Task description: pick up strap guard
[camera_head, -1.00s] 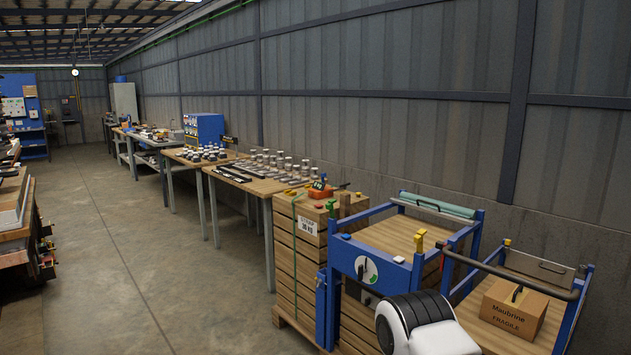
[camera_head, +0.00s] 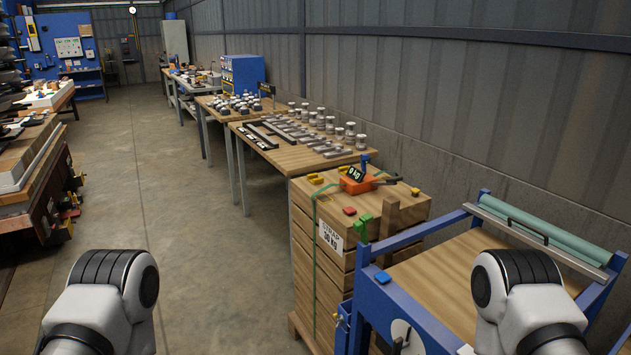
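Several small coloured pieces lie on top of the slatted wooden crate (camera_head: 318,262), which has a green strap (camera_head: 314,255) around it. They are a yellow piece (camera_head: 315,179) at the back left, a red piece (camera_head: 349,211) near the front left edge, a green piece (camera_head: 363,228) at the front corner and a small yellow piece (camera_head: 415,191) at the right. I cannot tell for sure which is the strap guard. Only links of my two arms show at the bottom left and bottom right. Both grippers are out of view.
An orange tool (camera_head: 359,185) with a black display stands on the crate. A blue-framed cart (camera_head: 414,318) with a wooden top and a teal roll (camera_head: 540,232) is at the right. Tables with insulators (camera_head: 305,135) line the wall behind. The concrete floor (camera_head: 180,220) at the left is clear.

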